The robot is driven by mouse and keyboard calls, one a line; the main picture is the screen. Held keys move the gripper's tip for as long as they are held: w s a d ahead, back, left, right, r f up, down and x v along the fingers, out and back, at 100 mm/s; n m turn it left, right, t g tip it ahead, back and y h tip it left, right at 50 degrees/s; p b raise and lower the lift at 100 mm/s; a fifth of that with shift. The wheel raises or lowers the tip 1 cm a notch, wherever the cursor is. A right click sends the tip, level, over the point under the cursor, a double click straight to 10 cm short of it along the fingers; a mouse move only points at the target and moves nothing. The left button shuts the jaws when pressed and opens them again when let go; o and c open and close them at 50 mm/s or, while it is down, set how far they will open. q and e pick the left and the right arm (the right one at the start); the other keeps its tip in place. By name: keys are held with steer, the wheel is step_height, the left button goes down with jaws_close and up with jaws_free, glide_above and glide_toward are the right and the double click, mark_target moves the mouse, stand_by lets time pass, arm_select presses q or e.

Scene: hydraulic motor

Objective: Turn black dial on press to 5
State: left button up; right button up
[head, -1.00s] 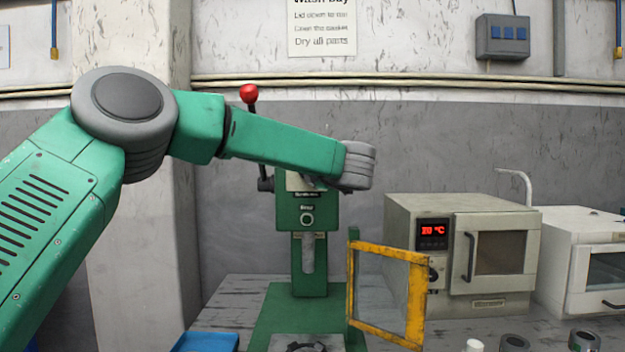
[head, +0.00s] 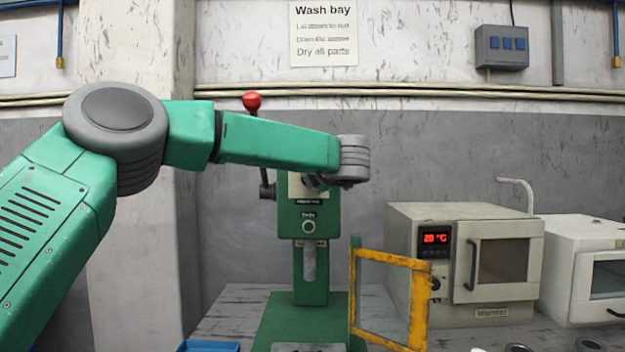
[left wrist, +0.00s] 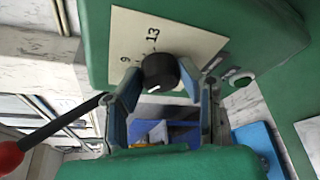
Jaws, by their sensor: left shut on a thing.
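The green press (head: 309,220) stands on the table in the head view, with a red-knobbed lever (head: 252,102) at its upper left. In the left wrist view the black dial (left wrist: 160,72) sits on a cream scale plate (left wrist: 135,40) marked 9 and 13, with a white mark on the dial's edge; other numbers are hidden or unreadable. My left gripper (left wrist: 160,82) has its two fingers on either side of the dial, shut on it. In the head view my left wrist covers the dial. My right gripper is in neither view.
A yellow-framed guard door (head: 424,305) stands open at the press's right. A beige oven (head: 415,215) and a white cabinet (head: 570,255) stand further right. A blue tray (head: 208,346) lies at the front left. The lever's red knob also shows in the left wrist view (left wrist: 9,158).

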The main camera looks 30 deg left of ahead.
arm_select(q)
steer(key=o, duration=1.1)
steer(key=shift+f, duration=0.35)
steer(key=shift+o, duration=0.2)
steer(key=shift+w+a, duration=0.1)
steer(key=shift+w, duration=0.05)
steer(key=v, duration=1.2)
steer(key=shift+w, duration=0.15)
steer(key=shift+f, duration=0.1)
